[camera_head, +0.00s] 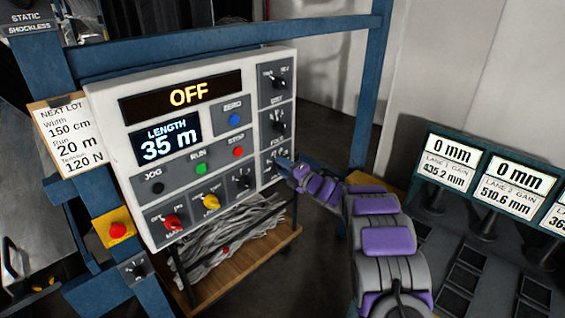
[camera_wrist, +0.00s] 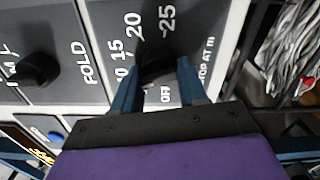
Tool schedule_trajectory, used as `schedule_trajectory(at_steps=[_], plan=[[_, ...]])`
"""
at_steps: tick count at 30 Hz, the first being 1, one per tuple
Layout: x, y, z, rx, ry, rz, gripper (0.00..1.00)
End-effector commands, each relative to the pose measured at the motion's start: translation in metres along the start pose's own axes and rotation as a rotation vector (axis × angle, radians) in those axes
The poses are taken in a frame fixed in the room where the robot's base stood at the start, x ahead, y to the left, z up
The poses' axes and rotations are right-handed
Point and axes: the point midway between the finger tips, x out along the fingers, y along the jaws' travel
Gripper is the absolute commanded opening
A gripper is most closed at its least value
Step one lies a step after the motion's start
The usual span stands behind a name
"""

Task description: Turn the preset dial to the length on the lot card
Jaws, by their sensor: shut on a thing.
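The lot card (camera_head: 65,133) at the left of the white control panel (camera_head: 117,128) reads "Run 20 m", "Width 150 cm" and "120 N". The preset dial (camera_wrist: 158,66) is a black knob in the wrist view, with 10, 15, 20, 25 and OFF around it and "STOP AT m" beside it. My gripper (camera_wrist: 157,82) is shut on this knob, one blue finger on each side. In the head view my gripper (camera_head: 281,162) reaches the panel's lower right corner and hides the dial. I cannot tell where the knob's pointer stands. The orange display (camera_head: 188,95) reads OFF.
The length display (camera_head: 166,139) reads 35 m. Other knobs (camera_head: 278,82) sit above the dial, including the FOLD knob (camera_wrist: 38,70). Coloured buttons (camera_head: 237,152) and a red emergency stop (camera_head: 118,230) are nearby. Lane gauges (camera_head: 447,173) stand right of my arm.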

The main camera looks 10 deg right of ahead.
Motion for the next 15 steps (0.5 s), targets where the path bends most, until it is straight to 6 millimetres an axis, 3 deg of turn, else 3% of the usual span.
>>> schedule_trajectory(at_steps=[15], plan=[[-0.002,-0.0011,0.002,0.498,-0.004,-0.008,0.12]])
